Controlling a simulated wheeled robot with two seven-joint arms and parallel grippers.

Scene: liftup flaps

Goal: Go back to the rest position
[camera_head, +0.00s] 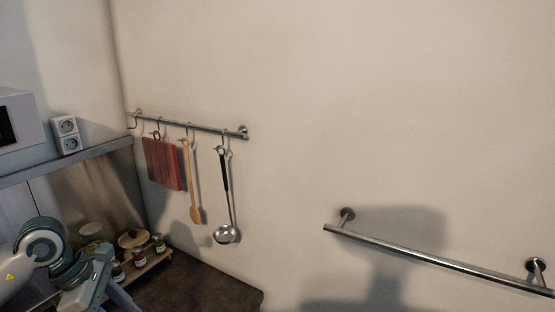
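Part of my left arm (60,262) shows at the lower left, in front of the counter corner. Two grey prongs reach down at its end near the bottom edge, cut off by the frame. Whether they are the fingers of my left gripper, and whether it is open or shut, I cannot tell. Nothing is seen held there. My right arm and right gripper are not in view.
A rail (205,126) on the wall holds a red cutting board (163,164), a wooden spoon (195,205) and a ladle (226,233). A spice rack (146,263) stands on the dark counter (215,288). A shelf (80,154) and a bare bar (430,257) jut out.

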